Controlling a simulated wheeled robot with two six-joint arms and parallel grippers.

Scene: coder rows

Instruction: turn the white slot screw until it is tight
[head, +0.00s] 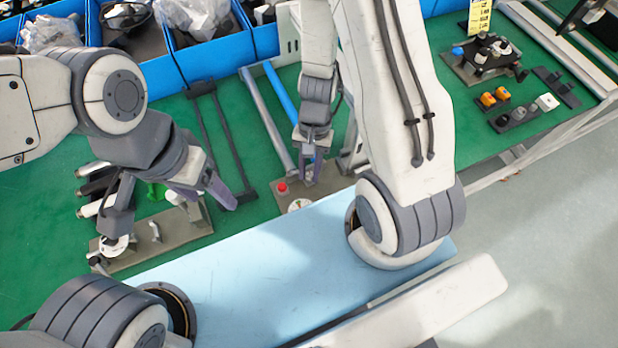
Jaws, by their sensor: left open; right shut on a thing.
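My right gripper (308,168) comes down from the top over a small brown-grey plate (328,186) on the green bench. It is shut on a small pale part between its fingertips; too little shows to tell whether this is the white slot screw. A red button (282,187) and a white round disc (299,205) sit on the plate beside the fingers. My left gripper (207,194) is open and empty, with its purple-grey fingers spread above the bench, near a longer brown-grey fixture (180,232).
Blue bins (215,55) line the back. Grey and blue bars (270,110) and a black handle-shaped frame (225,145) lie behind the grippers. White and black cylinders (92,188) lie at left. A light-blue panel (290,262) lies in front. Orange parts (493,97) stand at right.

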